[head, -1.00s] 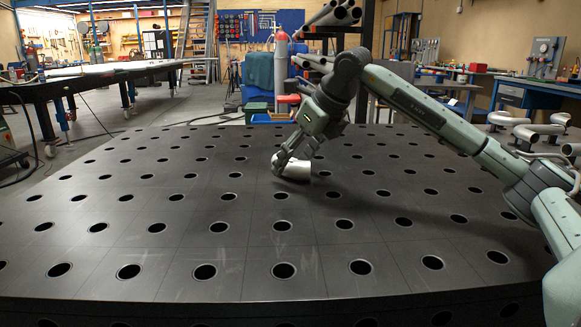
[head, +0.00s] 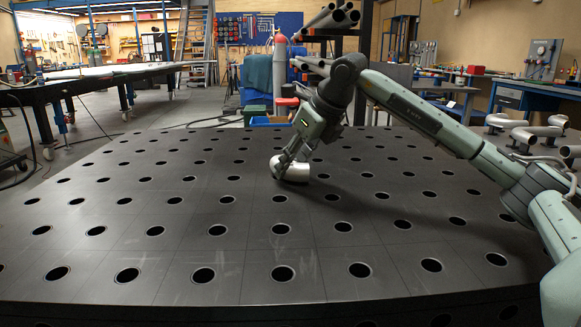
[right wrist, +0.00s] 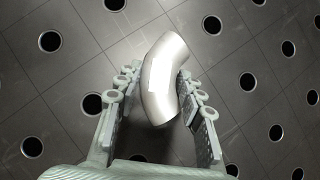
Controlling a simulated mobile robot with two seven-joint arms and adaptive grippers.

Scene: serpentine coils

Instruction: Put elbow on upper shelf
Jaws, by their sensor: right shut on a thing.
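The elbow (head: 296,172) is a short, bent, shiny silver pipe at the middle of the dark perforated table (head: 200,245). My right gripper (head: 282,163) is over it, pointing down. In the right wrist view the elbow (right wrist: 165,78) lies between the two fingers of the right gripper (right wrist: 157,90), which are shut on it. Whether the elbow touches the table or is slightly above it, I cannot tell. My left gripper is not in view. Which rack is the upper shelf is unclear; a rack with pipes (head: 340,18) stands behind the table.
The table around the elbow is clear apart from its holes. Several bent silver pipes (head: 525,132) stand at the right beyond the table. A red-topped cylinder (head: 281,55), a blue bin (head: 270,119) and a blue bench (head: 530,97) are farther back.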

